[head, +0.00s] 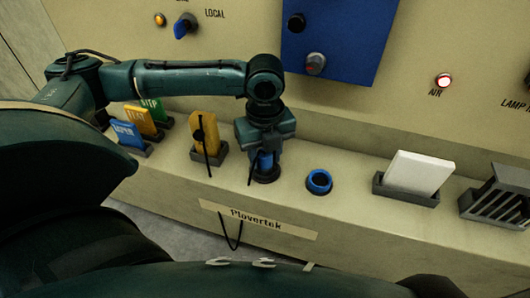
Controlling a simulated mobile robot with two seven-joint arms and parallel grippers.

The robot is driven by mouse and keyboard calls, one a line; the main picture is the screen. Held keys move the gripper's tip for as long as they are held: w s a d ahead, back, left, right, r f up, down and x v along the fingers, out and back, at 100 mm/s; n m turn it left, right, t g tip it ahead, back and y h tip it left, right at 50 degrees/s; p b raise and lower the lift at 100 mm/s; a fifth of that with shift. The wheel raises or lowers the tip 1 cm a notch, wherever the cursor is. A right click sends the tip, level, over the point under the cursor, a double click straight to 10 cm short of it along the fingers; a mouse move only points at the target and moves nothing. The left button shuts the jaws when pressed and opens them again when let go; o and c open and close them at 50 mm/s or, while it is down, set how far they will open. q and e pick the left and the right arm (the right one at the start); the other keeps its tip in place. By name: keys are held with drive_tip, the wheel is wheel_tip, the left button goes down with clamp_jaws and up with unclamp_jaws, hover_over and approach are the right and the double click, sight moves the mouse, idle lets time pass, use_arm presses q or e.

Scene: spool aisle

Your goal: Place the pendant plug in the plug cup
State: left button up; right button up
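My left gripper (265,150) points straight down at the ledge, with its fingers around a blue part that I take to be the pendant plug (265,162). The plug looks upright. Its lower end is at a dark round holder (266,176) on the ledge; I cannot tell how deep it sits. A black cord loops below the ledge edge and rises beside the gripper. A blue ring-shaped cup (319,182), seemingly empty, is just right of the gripper; I take it to be the plug cup. My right gripper is not in view.
A yellow pendant (204,132) stands in a grey holder left of the gripper. Blue, yellow and green cards (128,134) stand farther left. A white block (420,173) in a tray and a dark slotted rack (498,197) are at right. A panel wall rises behind.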

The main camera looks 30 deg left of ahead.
use_arm(q)
drive_tip(key=shift+o, duration=1.3)
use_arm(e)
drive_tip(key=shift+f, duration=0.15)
use_arm(q)
wheel_tip(320, 180, up, 12)
drive_tip(key=shift+r, duration=0.2)
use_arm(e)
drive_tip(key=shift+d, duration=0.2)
